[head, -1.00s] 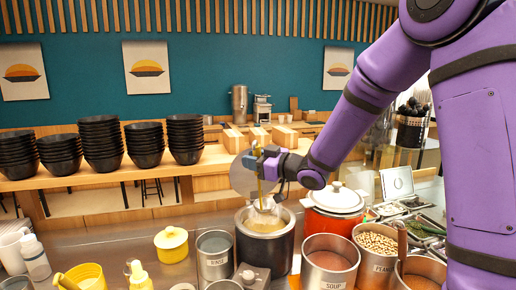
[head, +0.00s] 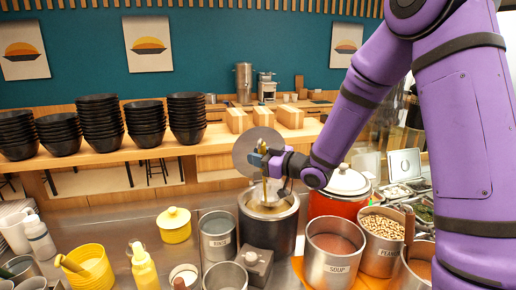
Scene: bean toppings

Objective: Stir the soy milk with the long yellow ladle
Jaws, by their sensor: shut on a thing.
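My gripper (head: 265,163) is shut on the upright yellow handle of the long ladle (head: 264,186). It holds the ladle above a tall dark metal pot (head: 268,232). The pot stands on the counter and has a pale liquid, seemingly the soy milk (head: 284,208), inside. The ladle's lower part reaches down into the pot's mouth. How deep its bowl sits in the liquid is hard to tell. A round grey disc (head: 243,150), perhaps the pot's raised lid, shows behind my gripper.
A red pot with a white lid (head: 347,182), a soup pot (head: 335,270) and a peanut pot (head: 384,258) crowd the right. A rinse container (head: 217,243) and yellow lidded pot (head: 174,224) stand left. Stacked black bowls (head: 145,122) line the back shelf.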

